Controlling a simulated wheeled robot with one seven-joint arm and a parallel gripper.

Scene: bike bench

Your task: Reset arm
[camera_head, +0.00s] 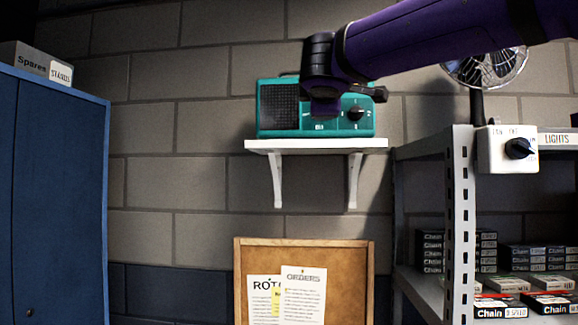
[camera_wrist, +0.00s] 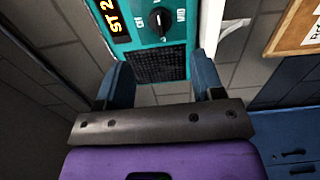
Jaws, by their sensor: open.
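My purple arm reaches in from the upper right in the head view, and my gripper (camera_head: 325,105) is in front of a teal radio (camera_head: 277,123). In the wrist view my gripper (camera_wrist: 162,75) has its two blue-grey fingers spread apart, with nothing held between them. Beyond them are the radio's dark speaker grille (camera_wrist: 160,66), its black knob (camera_wrist: 159,20) and a lit display (camera_wrist: 114,18) reading "ST 2". My arm hides part of the radio in the head view. I cannot tell whether a finger touches it.
The radio stands on a white wall shelf (camera_head: 316,144). A corkboard (camera_head: 303,250) is below. A blue cabinet (camera_head: 60,190) is at left. At right are a metal rack (camera_head: 461,220) with chain boxes, a lights switch box (camera_head: 507,149) and a fan (camera_head: 486,67).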

